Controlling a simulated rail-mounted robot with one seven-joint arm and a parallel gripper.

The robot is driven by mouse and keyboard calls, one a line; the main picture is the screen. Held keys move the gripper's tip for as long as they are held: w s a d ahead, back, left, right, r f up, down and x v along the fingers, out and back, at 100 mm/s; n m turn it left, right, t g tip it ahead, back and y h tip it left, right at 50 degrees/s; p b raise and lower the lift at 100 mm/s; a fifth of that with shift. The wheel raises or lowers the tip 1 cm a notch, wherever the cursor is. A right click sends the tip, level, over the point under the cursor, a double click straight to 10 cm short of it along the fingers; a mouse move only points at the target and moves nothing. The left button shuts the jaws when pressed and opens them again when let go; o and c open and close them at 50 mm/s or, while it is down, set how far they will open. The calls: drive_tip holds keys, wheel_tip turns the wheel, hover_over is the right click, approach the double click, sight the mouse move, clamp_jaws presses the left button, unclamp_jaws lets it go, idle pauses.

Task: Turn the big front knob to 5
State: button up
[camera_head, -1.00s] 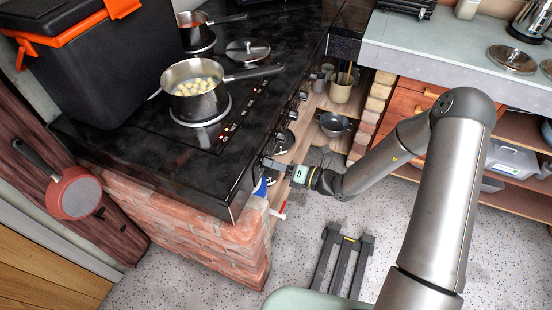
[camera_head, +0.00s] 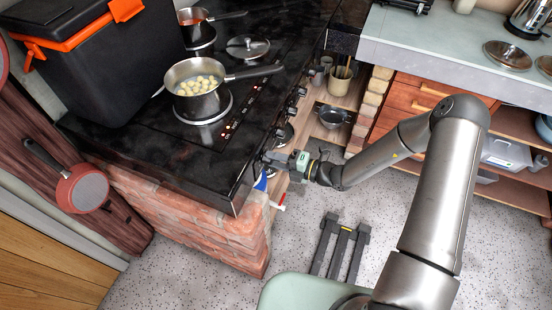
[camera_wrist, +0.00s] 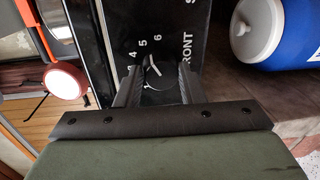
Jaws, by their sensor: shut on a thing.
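The big front knob (camera_wrist: 158,78) is black with a white pointer line and sits on the stove's black front panel. In the wrist view, numbers 3 to 6 are printed around it and the word FRONT beside it. The pointer line slants up and left, roughly towards the 5; the exact setting is hard to read. My gripper (camera_wrist: 157,73) has one finger on each side of the knob and is shut on it. In the head view my gripper (camera_head: 271,161) reaches the near end of the stove front, and the knob is hidden there.
The black stove top (camera_head: 160,128) holds a pot of pale round pieces (camera_head: 198,84), a second pot (camera_head: 193,30) and a lid (camera_head: 247,47). A blue and white container (camera_wrist: 288,35) is beside the panel, below the stove.

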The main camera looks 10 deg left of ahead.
idle(0.3)
drive_tip(key=o, duration=1)
drive_tip(key=shift+d, duration=0.1)
drive_tip(key=s+d+r+b, duration=0.2)
drive_tip(key=d, duration=1.5)
drive_tip(key=shift+s+b, duration=0.3)
drive_tip(key=shift+b, duration=0.05)
